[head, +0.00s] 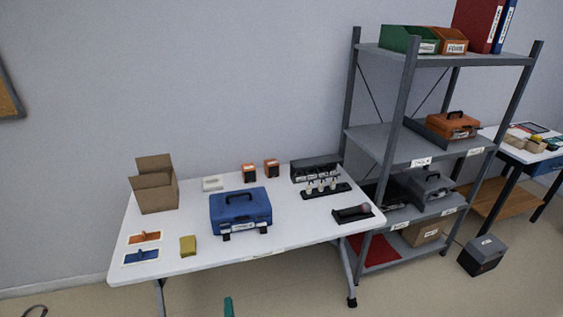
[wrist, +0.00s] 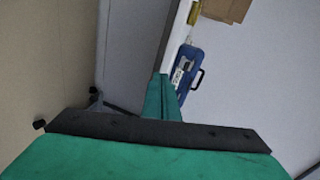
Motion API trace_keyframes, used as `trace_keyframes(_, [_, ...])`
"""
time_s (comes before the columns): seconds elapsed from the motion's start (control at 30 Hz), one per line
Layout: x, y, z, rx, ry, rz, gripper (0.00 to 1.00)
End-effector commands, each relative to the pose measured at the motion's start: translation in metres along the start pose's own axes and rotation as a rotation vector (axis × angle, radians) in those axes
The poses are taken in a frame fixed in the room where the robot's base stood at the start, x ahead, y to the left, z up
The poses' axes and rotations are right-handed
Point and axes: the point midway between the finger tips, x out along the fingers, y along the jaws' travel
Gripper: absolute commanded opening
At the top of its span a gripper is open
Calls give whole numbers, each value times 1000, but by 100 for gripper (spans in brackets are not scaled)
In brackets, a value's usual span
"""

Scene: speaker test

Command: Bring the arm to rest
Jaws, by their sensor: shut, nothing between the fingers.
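My gripper (wrist: 163,84) shows in the wrist view as green fingers closed together, with nothing between them. A small green tip (head: 228,306), which looks like part of my gripper, shows at the bottom edge of the head view, in front of the white table (head: 190,268). It is apart from the things on the table. The rest of my arm is out of the head view. The wrist view is turned on its side, with the blue case (wrist: 185,70) beyond the fingers.
On the table stand the blue case (head: 240,211), an open cardboard box (head: 157,190), a yellow block (head: 188,246) and a black holder (head: 325,190). A grey shelf rack (head: 400,147) stands at the right. A dark box (head: 483,255) sits on the floor.

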Motion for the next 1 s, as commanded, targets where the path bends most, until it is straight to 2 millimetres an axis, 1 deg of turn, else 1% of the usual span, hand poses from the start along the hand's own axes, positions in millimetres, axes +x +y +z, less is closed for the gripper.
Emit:
trace_keyframes(0.03, [-9,7,-2,-20,3,5,0])
trace_keyframes(0.17, [-33,22,-7,-89,11,7,0])
trace_keyframes(0.27, [-60,36,-14,-161,23,11,0])
trace_keyframes(0.37, [-95,50,-22,-256,38,17,0])
trace_keyframes(0.4, [-110,56,-26,-299,45,20,0])
trace_keyframes(0.53, [-159,68,-34,-434,66,30,0])
trace_keyframes(0.57, [-170,69,-36,-465,71,32,0])
trace_keyframes(0.6, [-185,71,-38,-508,77,37,0])
trace_keyframes(0.67, [-208,73,-41,-572,86,42,0])
trace_keyframes(0.7, [-222,74,-43,-614,93,48,0])
trace_keyframes(0.77, [-244,74,-46,-677,102,56,0])
trace_keyframes(0.8, [-259,73,-47,-719,108,61,0])
trace_keyframes(1.0, [-328,61,-54,-934,137,95,0])
